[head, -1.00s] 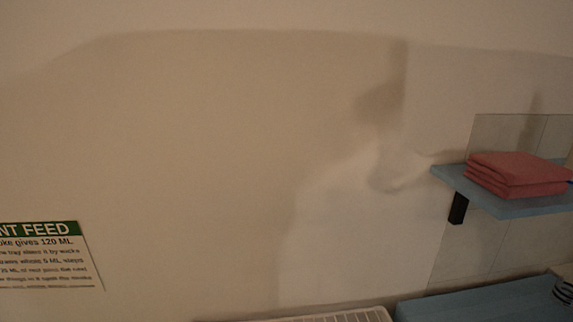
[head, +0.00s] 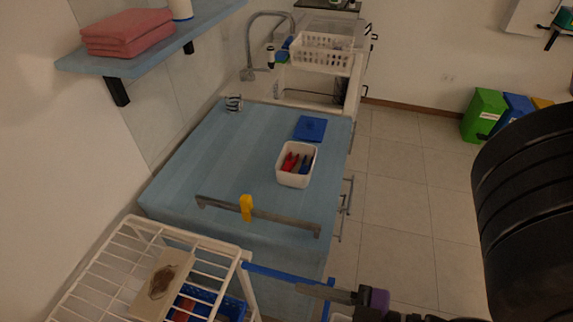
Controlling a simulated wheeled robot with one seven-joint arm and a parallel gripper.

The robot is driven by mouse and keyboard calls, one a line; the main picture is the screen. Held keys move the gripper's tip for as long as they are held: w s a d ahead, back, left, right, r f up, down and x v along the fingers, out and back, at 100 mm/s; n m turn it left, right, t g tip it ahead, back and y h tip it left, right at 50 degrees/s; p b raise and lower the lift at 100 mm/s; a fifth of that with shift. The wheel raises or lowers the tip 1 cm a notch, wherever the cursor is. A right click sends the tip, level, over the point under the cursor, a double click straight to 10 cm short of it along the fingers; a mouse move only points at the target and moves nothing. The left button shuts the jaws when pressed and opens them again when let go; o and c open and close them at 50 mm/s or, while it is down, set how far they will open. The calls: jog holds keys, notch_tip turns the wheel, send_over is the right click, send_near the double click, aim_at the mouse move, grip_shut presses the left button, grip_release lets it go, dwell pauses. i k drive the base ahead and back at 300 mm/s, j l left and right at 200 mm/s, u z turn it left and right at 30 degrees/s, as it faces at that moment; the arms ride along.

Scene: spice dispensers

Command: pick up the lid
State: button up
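A flat blue square (head: 311,128), which looks like the lid, lies on the blue counter behind an open white container (head: 296,180). The container holds red and blue items.
A grey bar with a yellow piece (head: 246,207) lies along the counter's near part. A white wire rack (head: 105,265) stands at bottom left. A shelf (head: 150,62) with red towels (head: 128,33) hangs at upper left. A white basket (head: 322,55) sits by the sink. Floor is open at right.

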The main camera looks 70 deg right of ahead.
aim_at(310, 129)
jog(key=z, duration=1.45)
